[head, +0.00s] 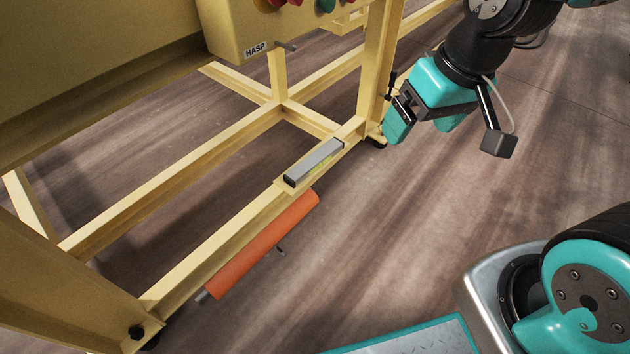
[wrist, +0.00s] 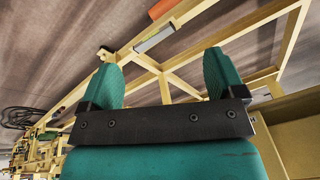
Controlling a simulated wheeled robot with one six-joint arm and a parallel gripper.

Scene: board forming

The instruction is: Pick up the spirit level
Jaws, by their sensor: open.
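In the wrist view the spirit level (wrist: 154,38) shows beyond the fingers, near the top. My gripper (head: 420,126) is to the right of the level and apart from it, beside a yellow upright. In the wrist view my gripper (wrist: 160,78) has its two teal fingers wide apart with nothing between them.
The yellow frame (head: 185,157) has low beams and uprights around the level. A yellow control box (head: 262,30) marked HASP is above. The floor (head: 400,230) in front is clear.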

